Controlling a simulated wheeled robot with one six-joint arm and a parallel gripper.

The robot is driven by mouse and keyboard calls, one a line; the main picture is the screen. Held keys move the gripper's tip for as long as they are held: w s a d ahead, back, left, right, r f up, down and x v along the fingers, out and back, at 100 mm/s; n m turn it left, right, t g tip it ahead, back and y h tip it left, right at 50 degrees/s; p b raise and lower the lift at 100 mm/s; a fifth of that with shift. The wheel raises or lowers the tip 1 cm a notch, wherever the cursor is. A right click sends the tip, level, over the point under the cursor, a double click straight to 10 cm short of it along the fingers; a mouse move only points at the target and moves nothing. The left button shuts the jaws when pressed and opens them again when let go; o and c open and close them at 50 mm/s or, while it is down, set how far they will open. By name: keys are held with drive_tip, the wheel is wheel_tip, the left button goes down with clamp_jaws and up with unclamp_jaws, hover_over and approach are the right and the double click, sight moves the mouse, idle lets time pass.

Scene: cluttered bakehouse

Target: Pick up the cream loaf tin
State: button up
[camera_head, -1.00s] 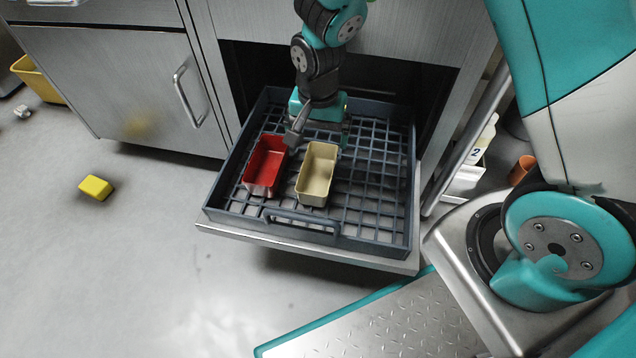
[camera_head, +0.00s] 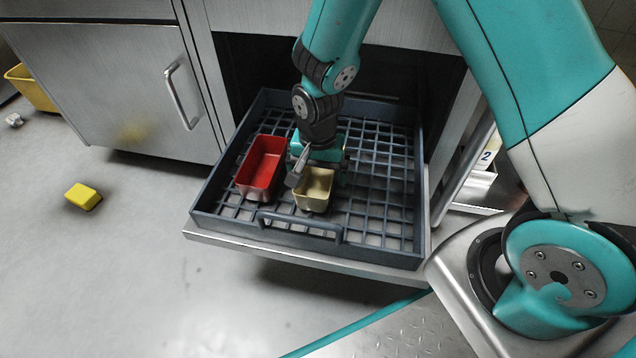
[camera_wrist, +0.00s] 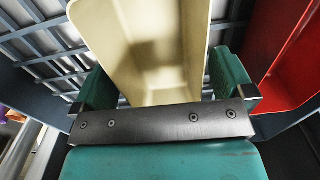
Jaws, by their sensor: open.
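The cream loaf tin (camera_head: 314,192) stands upright in the dark slatted rack, partly hidden behind my gripper in the head view. In the wrist view the cream loaf tin (camera_wrist: 150,45) fills the middle, its open top facing the camera. My gripper (camera_head: 318,170) is open, right over the far part of the tin. In the wrist view its teal fingers (camera_wrist: 160,88) stand on either side of the tin. I cannot tell whether either finger touches it.
A red loaf tin (camera_head: 262,170) stands close to the left of the cream tin, also at the right in the wrist view (camera_wrist: 297,60). The rack (camera_head: 375,245) has raised walls and a front handle. A yellow block (camera_head: 83,196) lies on the floor.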

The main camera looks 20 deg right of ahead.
drive_tip(key=shift+r, duration=0.1)
drive_tip(key=c, duration=1)
